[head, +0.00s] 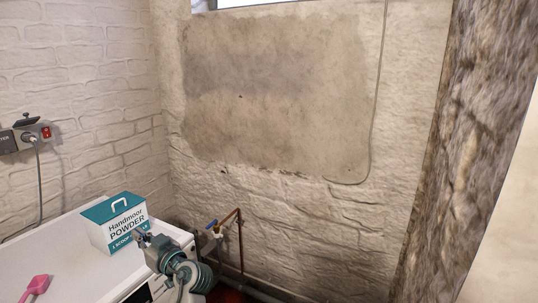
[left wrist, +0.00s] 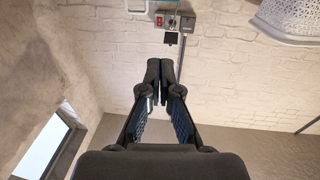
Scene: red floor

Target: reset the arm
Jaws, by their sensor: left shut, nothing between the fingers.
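My left arm shows at the lower left of the head view, in front of the white machine's corner, with its left gripper (head: 142,237) near the powder box. In the left wrist view the left gripper (left wrist: 160,78) has its two dark fingers together at the tips, with nothing between them. My right gripper is in neither view.
A teal and white powder box (head: 118,224) stands on a white machine top (head: 70,262), with a pink scoop (head: 36,287) nearer. A wall socket (head: 32,135) has a cable. A white basket (left wrist: 290,20) shows in the wrist view.

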